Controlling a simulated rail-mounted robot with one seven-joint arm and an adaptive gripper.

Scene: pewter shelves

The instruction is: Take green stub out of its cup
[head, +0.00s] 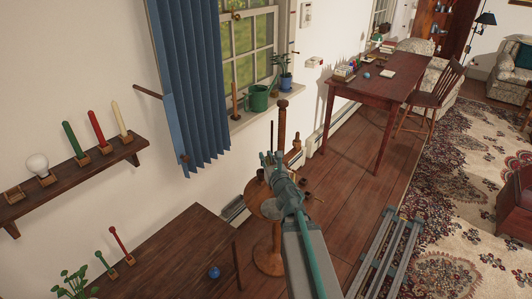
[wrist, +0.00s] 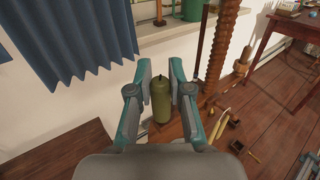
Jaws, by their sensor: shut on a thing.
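A thick olive-green candle stub (wrist: 161,101) with a dark wick stands between the two fingers of my gripper (wrist: 160,70) in the wrist view. My gripper is shut on the stub. In the head view my gripper (head: 268,160) is over a round wooden stand (head: 268,262) with a tall post, and I cannot make out the stub there. The stub's cup is hidden, and I cannot tell whether the stub's lower end is still in a cup.
A threaded wooden post (wrist: 222,45) rises just right of my gripper. Small cups (wrist: 236,122) and a pale candle sit to the right. A blue curtain (head: 195,80) hangs left. A wall shelf (head: 70,180) holds several candles. A green watering can (head: 258,99) stands on the sill.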

